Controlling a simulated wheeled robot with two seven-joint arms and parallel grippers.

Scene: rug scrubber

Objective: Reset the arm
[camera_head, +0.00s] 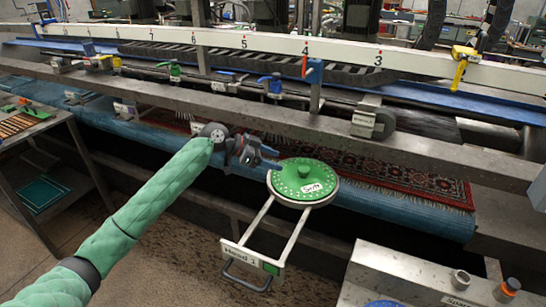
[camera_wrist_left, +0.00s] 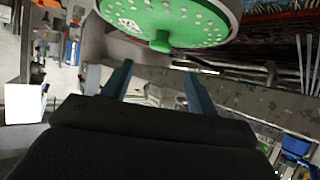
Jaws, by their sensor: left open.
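My left arm, in a green padded sleeve, comes in from the left in the head view. My left gripper (camera_head: 262,153) is just left of a round green scrubber head (camera_head: 303,179) with a knob and a white label. In the left wrist view my left gripper (camera_wrist_left: 158,85) has its two blue-grey fingers spread with nothing between them. The green disc (camera_wrist_left: 165,20) shows above the fingers there, its knob pointing down in the picture. The disc sits on a metal frame (camera_head: 287,232) labelled "Head 1". My right gripper is in neither view.
A patterned red rug (camera_head: 400,180) lies on the machine behind the disc, over a blue roller (camera_head: 360,205). A numbered white rail (camera_head: 200,38) and a row of colored valves (camera_head: 272,83) run across. A metal cabinet (camera_head: 400,285) stands front right, a tool table (camera_head: 30,120) at left.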

